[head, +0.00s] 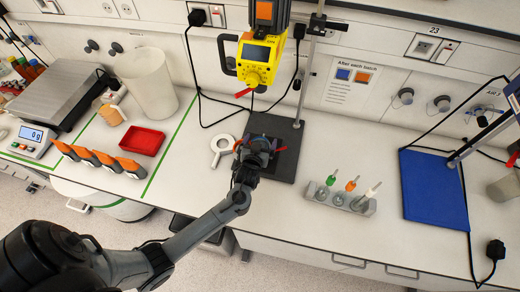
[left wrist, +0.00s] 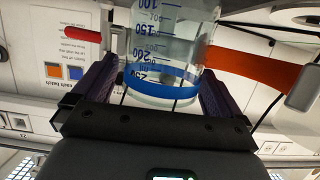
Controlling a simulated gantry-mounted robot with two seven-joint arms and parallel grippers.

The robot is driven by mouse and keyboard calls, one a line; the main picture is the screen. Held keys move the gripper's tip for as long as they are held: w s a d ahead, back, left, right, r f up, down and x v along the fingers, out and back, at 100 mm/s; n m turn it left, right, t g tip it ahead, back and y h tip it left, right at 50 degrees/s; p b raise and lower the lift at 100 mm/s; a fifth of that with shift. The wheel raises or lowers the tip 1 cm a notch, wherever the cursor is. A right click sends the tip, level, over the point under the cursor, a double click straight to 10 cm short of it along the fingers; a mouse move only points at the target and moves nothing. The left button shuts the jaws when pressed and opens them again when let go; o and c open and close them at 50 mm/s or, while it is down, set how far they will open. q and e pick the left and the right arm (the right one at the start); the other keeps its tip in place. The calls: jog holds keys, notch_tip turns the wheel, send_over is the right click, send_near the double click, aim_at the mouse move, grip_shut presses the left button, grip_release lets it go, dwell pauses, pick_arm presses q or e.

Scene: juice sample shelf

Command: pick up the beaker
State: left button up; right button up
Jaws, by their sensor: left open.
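The beaker (left wrist: 165,55) is clear glass with blue volume marks and a blue band. In the left wrist view it appears upside down, between the two fingers of my left gripper (left wrist: 160,90). The gripper is open, with one finger on each side of the glass; I cannot tell whether either finger touches it. In the head view my left gripper (head: 262,147) is over the dark stand base (head: 288,165), under the yellow overhead device. There the gripper and wrist hide most or all of the beaker. My right gripper is not in view.
The yellow device (head: 256,62) hangs close above, beside a metal stand rod (head: 305,75). A white ring-shaped item (head: 222,146) lies just left. A red tray (head: 141,141) is left.

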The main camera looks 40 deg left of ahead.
pick_arm(q)
jog(key=shift+w+a+f, duration=0.25)
jog(key=shift+w, duration=0.25)
jog(key=shift+c, duration=0.3)
jog(key=c, duration=1.2)
jog(key=shift+s+r, duration=0.15)
